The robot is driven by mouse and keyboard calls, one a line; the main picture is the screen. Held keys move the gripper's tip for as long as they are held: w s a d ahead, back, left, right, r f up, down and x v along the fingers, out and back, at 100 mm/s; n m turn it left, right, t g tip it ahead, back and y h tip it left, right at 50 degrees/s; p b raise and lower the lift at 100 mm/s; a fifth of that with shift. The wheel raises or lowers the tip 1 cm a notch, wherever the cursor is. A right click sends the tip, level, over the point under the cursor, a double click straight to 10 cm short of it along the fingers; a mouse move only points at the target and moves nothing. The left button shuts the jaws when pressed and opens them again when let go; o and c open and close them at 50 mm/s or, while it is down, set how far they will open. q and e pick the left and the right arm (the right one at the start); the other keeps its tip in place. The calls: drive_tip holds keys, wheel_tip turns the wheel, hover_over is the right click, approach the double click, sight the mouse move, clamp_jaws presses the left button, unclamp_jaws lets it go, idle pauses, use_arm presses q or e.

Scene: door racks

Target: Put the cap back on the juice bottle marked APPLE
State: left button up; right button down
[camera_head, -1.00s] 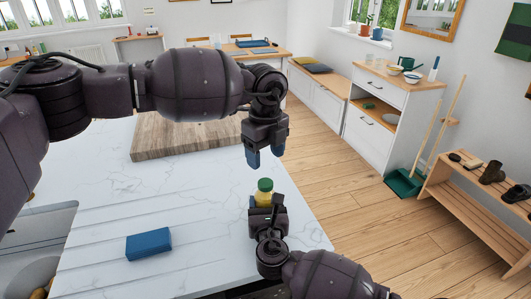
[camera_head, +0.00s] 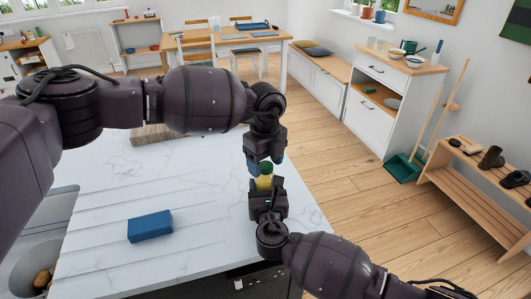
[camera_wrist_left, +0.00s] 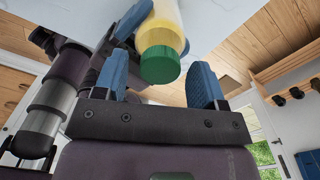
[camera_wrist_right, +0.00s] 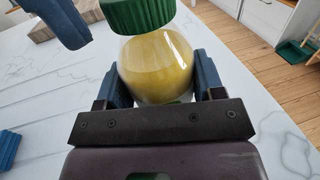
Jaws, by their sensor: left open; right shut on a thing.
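The juice bottle (camera_wrist_right: 158,68), clear with yellow juice, stands roughly upright at the worktop's right side. My right gripper (camera_head: 266,187) is shut on its body. A ribbed green cap (camera_wrist_right: 138,14) sits on top of the bottle; the left wrist view also shows the cap (camera_wrist_left: 160,65). I cannot tell how tightly it sits. My left gripper (camera_head: 266,163) is open just above, its blue fingers on either side of the cap and apart from it. No APPLE marking is readable.
A blue block (camera_head: 150,226) lies on the white marble worktop (camera_head: 195,190). A wooden board (camera_head: 150,134) lies at the back, partly behind my left arm. The sink (camera_head: 45,235) is at the left. The worktop between block and bottle is clear.

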use_arm(q)
drive_tip(key=shift+f, duration=0.15)
drive_tip(key=c, duration=1)
